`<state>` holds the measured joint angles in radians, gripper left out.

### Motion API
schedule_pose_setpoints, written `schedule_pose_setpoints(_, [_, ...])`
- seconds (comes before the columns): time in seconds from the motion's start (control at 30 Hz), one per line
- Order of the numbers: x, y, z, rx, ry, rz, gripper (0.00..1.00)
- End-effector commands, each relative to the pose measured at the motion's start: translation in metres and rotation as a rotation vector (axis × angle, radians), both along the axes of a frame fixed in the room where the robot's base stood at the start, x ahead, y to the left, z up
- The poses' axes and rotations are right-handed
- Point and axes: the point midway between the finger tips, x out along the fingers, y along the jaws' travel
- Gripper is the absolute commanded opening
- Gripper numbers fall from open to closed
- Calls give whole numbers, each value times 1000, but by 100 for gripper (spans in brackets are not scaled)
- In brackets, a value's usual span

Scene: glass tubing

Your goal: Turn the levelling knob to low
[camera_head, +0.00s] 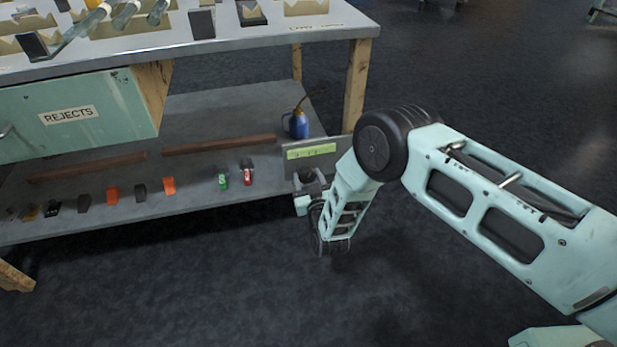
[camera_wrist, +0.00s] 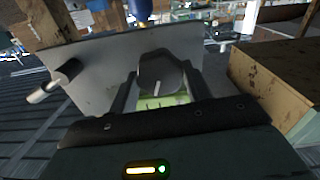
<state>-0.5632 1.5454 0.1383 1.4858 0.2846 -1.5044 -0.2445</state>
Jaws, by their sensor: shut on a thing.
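The levelling knob (camera_wrist: 160,74) is a dark knob with a white pointer line, on a grey metal panel (camera_wrist: 100,70). In the wrist view the line points nearly straight down the picture, leaning slightly left. A yellow-green scale strip lies below it, mostly hidden. My gripper (camera_wrist: 162,90) has one finger on each side of the knob and is shut on it. In the head view the panel (camera_head: 325,168), with its green scale strip (camera_head: 312,151), stands at the bench's lower right corner. My gripper (camera_head: 306,182) is in front of it, and the knob is not clear there.
A dark-and-grey handle (camera_wrist: 56,82) sticks out from the panel's left side. A wooden block-like part (camera_wrist: 270,82) is close on the right. A blue oil can (camera_head: 298,124) stands on the lower shelf (camera_head: 130,175) behind the panel. Open floor lies in front.

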Motion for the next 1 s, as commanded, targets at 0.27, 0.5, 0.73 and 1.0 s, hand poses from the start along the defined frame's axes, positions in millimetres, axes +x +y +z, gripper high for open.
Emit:
schedule_pose_setpoints(0.27, [-1, 1, -1, -203, -56, 1, 26])
schedule_pose_setpoints(0.5, [-1, 1, -1, -310, -86, 1, 26])
schedule_pose_setpoints(0.73, [-1, 0, -2, -353, -97, 0, 26])
schedule_pose_setpoints(1.0, [-1, 0, -2, -361, -99, 0, 26])
